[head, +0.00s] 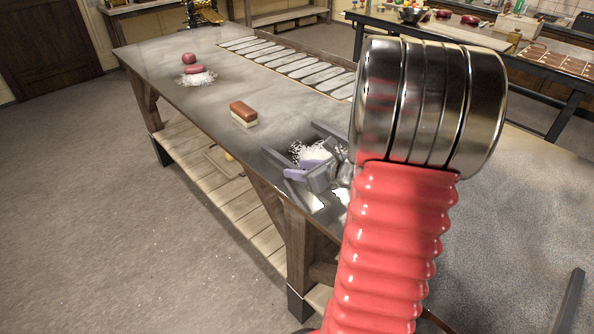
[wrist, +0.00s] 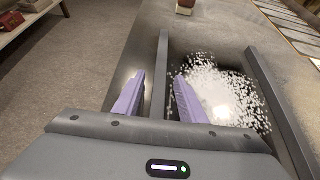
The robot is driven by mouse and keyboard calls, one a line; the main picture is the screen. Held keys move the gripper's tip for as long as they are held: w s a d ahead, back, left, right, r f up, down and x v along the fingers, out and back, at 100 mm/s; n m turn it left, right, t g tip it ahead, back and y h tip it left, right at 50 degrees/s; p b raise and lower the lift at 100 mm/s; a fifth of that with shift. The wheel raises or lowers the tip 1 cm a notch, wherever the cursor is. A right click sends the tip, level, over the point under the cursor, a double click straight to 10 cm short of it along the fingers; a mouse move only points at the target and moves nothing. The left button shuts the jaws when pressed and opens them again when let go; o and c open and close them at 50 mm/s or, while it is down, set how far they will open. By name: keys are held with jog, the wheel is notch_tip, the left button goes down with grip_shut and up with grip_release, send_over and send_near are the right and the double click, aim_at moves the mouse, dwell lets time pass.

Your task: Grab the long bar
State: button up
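A long grey bar (wrist: 161,75) lies along the table near its edge, with a second grey bar (wrist: 270,105) roughly parallel on the far side of a patch of white flakes. In the head view the near bar (head: 277,160) is partly hidden by my gripper (head: 303,168). The gripper's two purple fingers straddle the near bar, one on the outer side and one over the flakes. In the wrist view, the gripper (wrist: 159,78) is open, with a visible gap between the left finger and the bar. Contact on the right side is unclear.
A brown-and-white block (head: 243,114) stands further along the table (head: 180,50). Beyond it are a pink piece (head: 195,69) on white flakes and a red ball (head: 189,58).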

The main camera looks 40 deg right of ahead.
jog(key=shift+c, duration=0.7)
grip_shut()
dwell(0.9)
